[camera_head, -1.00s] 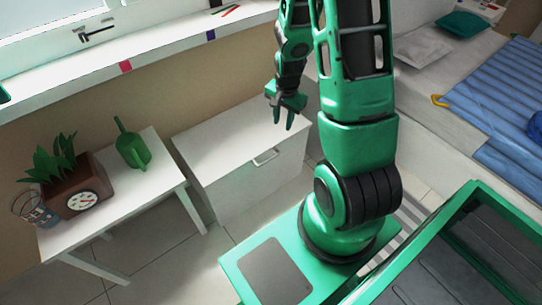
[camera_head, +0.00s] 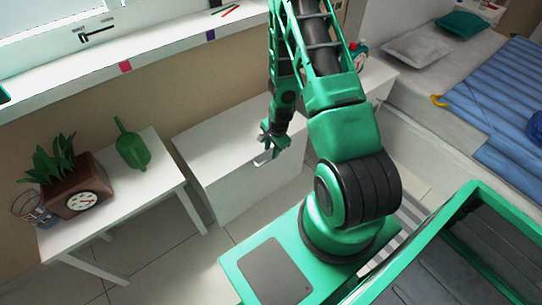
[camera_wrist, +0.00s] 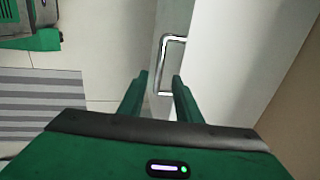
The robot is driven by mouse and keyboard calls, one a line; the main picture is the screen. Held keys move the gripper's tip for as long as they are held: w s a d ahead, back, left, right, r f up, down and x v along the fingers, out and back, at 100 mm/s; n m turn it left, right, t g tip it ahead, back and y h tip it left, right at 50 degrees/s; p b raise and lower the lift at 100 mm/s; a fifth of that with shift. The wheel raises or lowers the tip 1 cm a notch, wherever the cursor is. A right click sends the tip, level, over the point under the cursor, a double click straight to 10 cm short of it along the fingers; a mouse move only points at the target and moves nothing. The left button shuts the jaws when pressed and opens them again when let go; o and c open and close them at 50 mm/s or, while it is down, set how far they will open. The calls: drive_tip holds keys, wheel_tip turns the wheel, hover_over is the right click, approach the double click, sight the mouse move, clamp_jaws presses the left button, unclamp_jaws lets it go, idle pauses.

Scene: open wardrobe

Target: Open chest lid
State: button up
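The white chest (camera_head: 205,145) stands against the wall with its lid closed. A metal bar handle (camera_head: 262,160) is on its front near the top edge. My gripper (camera_head: 270,152) is at the handle, pointing down, and covers part of it. In the wrist view the fingers (camera_wrist: 159,76) are spread apart. The handle (camera_wrist: 163,62) shows as a bent bar, its lower part lined up between the fingertips. I see no contact and cannot tell the depth between bar and fingers.
A white side table (camera_head: 150,185) with a plant box (camera_head: 75,185) and a green watering can (camera_head: 131,148) stands left of the chest. A bed with a blue striped cover (camera_head: 500,100) is at the right. Tiled floor lies in front of the chest.

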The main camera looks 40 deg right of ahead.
sight(270, 159)
drive_tip(key=shift+w+f, duration=0.2)
drive_tip(key=shift+f, duration=0.8)
drive_tip(key=shift+w+f, duration=0.2)
drive_tip(key=shift+f, duration=0.75)
drive_tip(key=shift+w+f, duration=0.2)
drive_tip(key=shift+f, duration=0.8)
